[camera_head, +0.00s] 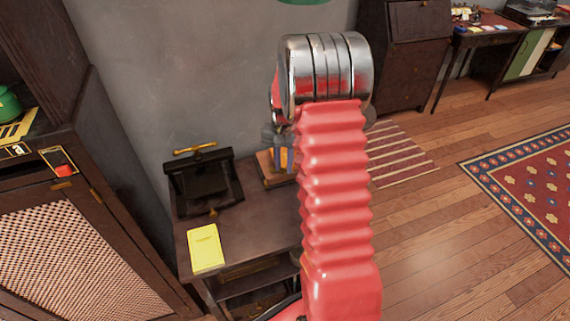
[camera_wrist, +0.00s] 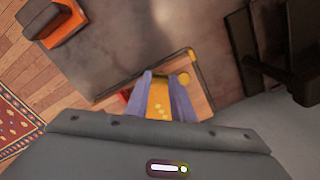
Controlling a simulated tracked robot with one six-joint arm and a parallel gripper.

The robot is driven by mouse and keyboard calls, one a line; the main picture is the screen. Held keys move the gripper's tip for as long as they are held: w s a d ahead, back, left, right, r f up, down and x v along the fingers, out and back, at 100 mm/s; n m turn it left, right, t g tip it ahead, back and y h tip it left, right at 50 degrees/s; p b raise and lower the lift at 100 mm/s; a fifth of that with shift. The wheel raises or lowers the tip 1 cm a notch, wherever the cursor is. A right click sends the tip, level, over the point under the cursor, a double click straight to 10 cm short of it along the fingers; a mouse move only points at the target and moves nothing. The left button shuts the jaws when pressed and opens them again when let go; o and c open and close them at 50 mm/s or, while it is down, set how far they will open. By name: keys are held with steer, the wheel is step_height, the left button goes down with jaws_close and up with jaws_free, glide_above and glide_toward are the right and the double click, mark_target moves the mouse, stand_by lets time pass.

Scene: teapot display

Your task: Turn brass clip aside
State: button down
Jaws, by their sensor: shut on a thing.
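My gripper (camera_head: 284,157) is low beside a small wooden piece (camera_head: 267,166) at the back of the dark side table, partly hidden behind my red arm. In the wrist view its two bluish fingers (camera_wrist: 160,93) are closed on a yellow brass strip with small dots, which I take for the brass clip (camera_wrist: 158,103). The clip lies over the wooden piece, whose brown surface (camera_wrist: 126,90) shows around the fingers. A round brass knob (camera_wrist: 184,78) and a brass corner (camera_wrist: 192,55) show just right of the fingers. The clip's far end is hard to make out.
A black press with a brass bar (camera_head: 200,178) stands left on the side table (camera_head: 255,222). A yellow pad (camera_head: 206,248) lies at its front. A dark cabinet with a woven panel (camera_head: 75,250) stands at left. Open wooden floor (camera_head: 430,225) lies to the right.

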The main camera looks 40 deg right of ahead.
steer(key=n, duration=0.3)
steer(key=shift+a+n, duration=0.15)
steer(key=shift+n, duration=0.25)
steer(key=shift+s+n, duration=0.1)
steer(key=shift+n, duration=1.8)
steer(key=c, duration=1.5)
jaws_free()
